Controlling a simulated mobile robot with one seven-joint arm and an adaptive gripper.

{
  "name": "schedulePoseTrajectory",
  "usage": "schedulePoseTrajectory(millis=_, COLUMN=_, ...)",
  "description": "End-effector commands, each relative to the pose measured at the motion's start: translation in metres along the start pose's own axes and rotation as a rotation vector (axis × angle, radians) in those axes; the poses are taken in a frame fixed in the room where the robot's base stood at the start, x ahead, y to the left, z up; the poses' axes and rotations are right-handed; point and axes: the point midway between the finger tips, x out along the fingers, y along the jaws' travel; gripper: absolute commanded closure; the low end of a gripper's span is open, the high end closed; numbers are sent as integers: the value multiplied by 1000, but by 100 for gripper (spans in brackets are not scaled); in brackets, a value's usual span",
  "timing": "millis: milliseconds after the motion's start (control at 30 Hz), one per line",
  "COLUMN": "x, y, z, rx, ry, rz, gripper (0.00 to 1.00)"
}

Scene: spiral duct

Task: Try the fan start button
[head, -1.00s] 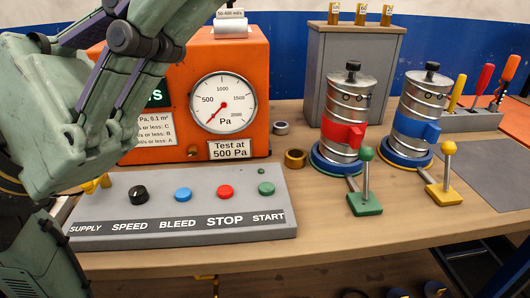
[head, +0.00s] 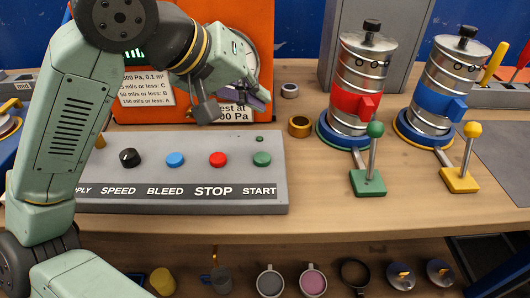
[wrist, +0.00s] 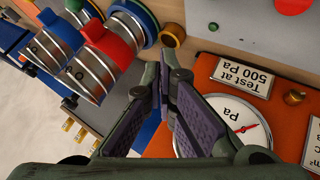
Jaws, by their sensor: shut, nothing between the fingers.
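The green START button (head: 262,159) is at the right end of the grey control panel (head: 180,208) in the head view, above its printed label. A small green lamp (head: 260,139) sits just behind it. My gripper (head: 240,106) hangs above and behind the panel, in front of the orange gauge box (head: 262,24), apart from the button. In the wrist view my gripper (wrist: 168,72) is shut and empty. That view shows the small lamp (wrist: 213,26) and part of the red STOP button (wrist: 293,5); I cannot make out START there.
The red STOP (head: 217,159), blue BLEED (head: 175,160) and black SPEED (head: 130,158) controls line the panel. A brass ring (head: 299,126) lies to its right. Red-banded (head: 352,100) and blue-banded (head: 437,88) canisters with levers stand further right.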

Motion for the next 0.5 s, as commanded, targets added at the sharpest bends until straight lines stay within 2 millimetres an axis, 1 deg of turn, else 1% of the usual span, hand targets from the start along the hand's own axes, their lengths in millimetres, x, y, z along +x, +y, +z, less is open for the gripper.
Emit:
schedulePoseTrajectory(millis=267, x=2, y=0, z=2, rx=-1, ry=0, rz=4, gripper=100)
schedulePoseTrajectory(millis=500, x=15, y=-10, z=12, rx=-2, ry=-1, rz=5, gripper=100)
